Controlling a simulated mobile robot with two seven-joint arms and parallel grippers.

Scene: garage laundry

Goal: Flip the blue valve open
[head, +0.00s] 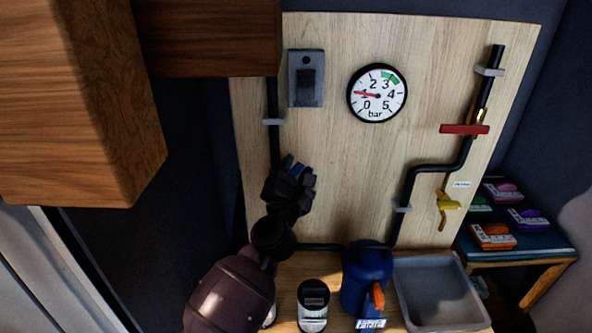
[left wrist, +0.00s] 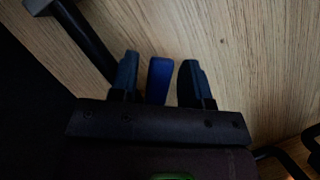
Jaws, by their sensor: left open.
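The blue valve's lever (left wrist: 159,80) shows in the left wrist view as a short blue bar between my two fingers, with a gap on each side. My left gripper (left wrist: 158,85) is open around it. In the head view my left gripper (head: 290,178) is at the left black pipe, in front of the wooden panel. It covers most of the valve there, so the lever's angle to the pipe is hard to tell. My right gripper is out of view.
The wooden panel (head: 335,165) also carries a round pressure gauge (head: 377,93), a grey switch (head: 306,78), a red lever (head: 465,129) and a yellow tap (head: 447,201). Below stand a blue canister (head: 362,275) and a grey basin (head: 435,290). A wooden cabinet (head: 75,100) overhangs the upper left.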

